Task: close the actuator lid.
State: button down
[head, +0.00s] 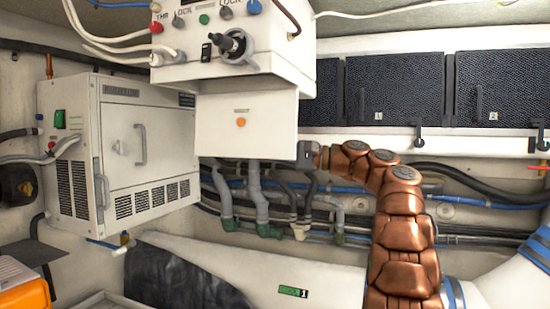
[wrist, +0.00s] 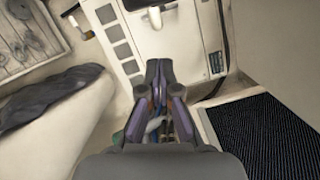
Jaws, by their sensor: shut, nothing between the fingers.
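No part is labelled as the actuator lid, so I cannot tell for sure which it is. A white panel with an orange button (head: 246,126) hangs below the control box; it may be the lid. In the head view my arm reaches up from the lower right, and its grey end stops at the panel's right edge. The fingers are hidden there, apparently behind the panel. In the wrist view my gripper (wrist: 158,72) is shut and empty, pointing toward a white cabinet. Contact with the panel cannot be seen.
The control box (head: 229,62) with knobs and a lever sits above the panel. The white cabinet (head: 140,140) with a handled door stands left. Pipes and hoses run behind and below. Dark panels (head: 396,88) line the right wall. An orange case (head: 25,295) is lower left.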

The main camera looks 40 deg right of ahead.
jog(key=shift+s+a+r, duration=0.2)
jog(key=shift+s+a, duration=0.1)
jog(key=shift+a, duration=0.3)
jog(key=shift+s+a+r, duration=0.15)
jog(key=shift+s+a, duration=0.15)
jog(key=shift+a, duration=0.25)
